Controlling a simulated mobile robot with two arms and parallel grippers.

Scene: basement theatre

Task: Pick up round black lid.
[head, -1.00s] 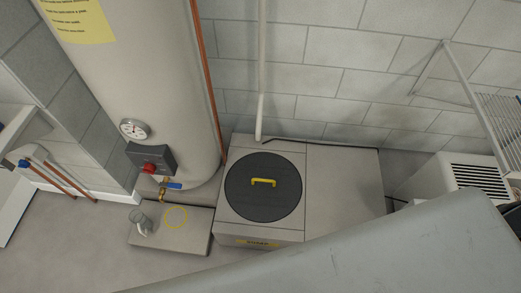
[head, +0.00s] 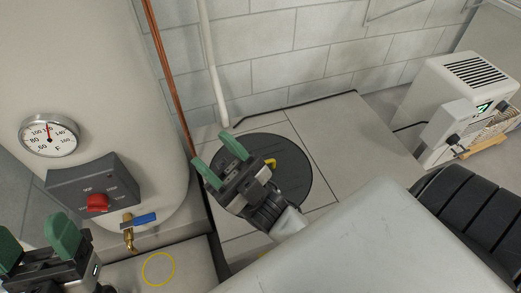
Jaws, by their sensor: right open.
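My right gripper (head: 218,160) is open and empty, with green fingertips, and overlaps the lid's left part in the head view. I cannot tell how high above the lid it is. My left gripper (head: 36,240) is at the lower left, in front of the tank's base, with green fingertips apart and nothing seen between them.
A water heater tank (head: 95,60) with a gauge (head: 48,136), a red knob (head: 97,202) and a blue-handled valve (head: 138,220) stands at the left. A copper pipe (head: 170,75) and a white pipe (head: 213,65) run up the wall. A white dehumidifier-like unit (head: 462,105) stands at right.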

